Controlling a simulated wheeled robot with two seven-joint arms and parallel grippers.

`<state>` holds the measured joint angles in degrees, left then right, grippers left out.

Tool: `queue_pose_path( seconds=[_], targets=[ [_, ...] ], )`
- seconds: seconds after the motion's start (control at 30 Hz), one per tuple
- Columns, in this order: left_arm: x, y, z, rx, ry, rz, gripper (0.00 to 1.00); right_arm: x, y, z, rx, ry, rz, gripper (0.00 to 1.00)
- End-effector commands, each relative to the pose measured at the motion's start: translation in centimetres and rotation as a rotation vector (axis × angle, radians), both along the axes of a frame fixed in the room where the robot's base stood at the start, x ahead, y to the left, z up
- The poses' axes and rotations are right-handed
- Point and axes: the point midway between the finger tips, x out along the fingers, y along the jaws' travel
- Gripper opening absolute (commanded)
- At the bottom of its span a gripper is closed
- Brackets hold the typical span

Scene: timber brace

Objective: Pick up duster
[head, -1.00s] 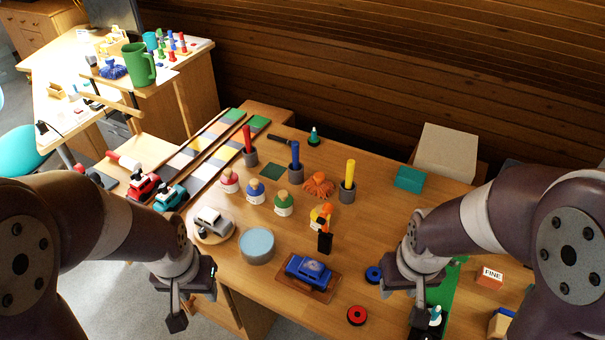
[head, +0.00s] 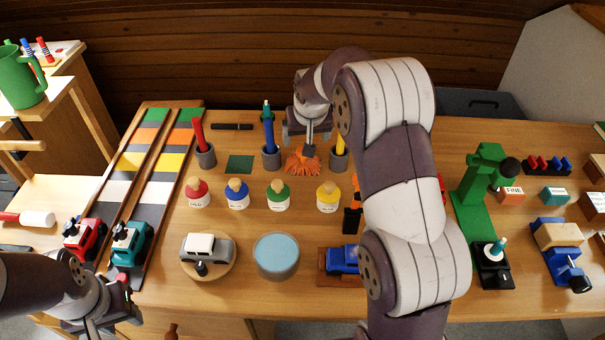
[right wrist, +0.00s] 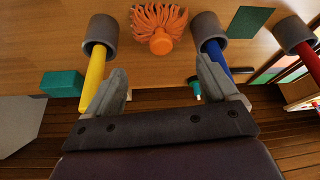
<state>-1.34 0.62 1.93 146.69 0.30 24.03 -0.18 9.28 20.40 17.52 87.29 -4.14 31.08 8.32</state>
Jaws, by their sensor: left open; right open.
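The duster (head: 302,164) is an orange fringed mop-like head lying on the table between the blue and yellow marker cups. It also shows in the right wrist view (right wrist: 158,30), with a round orange knob toward my gripper. My right gripper (head: 308,138) is just behind and above the duster in the head view, its arm reaching over the table. In the right wrist view my right gripper (right wrist: 161,66) is open and empty, with the duster ahead and roughly centred between the fingers. My left gripper (head: 112,322) is low at the left front, away from the duster, partly cut off.
A grey cup with a blue stick (head: 271,157) and one with a yellow stick (head: 339,158) stand close on either side. Several knobbed bottles (head: 278,196) stand in front. A blue car (head: 343,260) and a round blue-topped tin (head: 276,256) are nearer the front edge.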

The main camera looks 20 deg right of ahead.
Motion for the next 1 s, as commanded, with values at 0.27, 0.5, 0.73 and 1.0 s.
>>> queue_pose_path(
  seconds=[0.27,0.5,0.73,1.0],
  targets=[
    [0.0,0.0,-0.2,0.0,-0.001,0.0,0.43,2.4,-0.7,-5.2,0.0,-0.003,-0.002,0.86],
    [0.0,0.0,-0.4,0.0,-0.001,0.0,0.43,3.4,-1.1,-8.7,0.0,-0.001,-0.001,0.86],
    [0.0,0.0,-0.5,0.0,-0.001,0.0,0.43,4.4,-1.3,-10.8,-0.001,-0.004,-0.001,0.86],
    [0.0,0.0,-0.5,0.0,-0.001,0.0,0.43,4.4,-1.3,-10.7,-0.001,-0.004,-0.001,0.51]
  ],
)
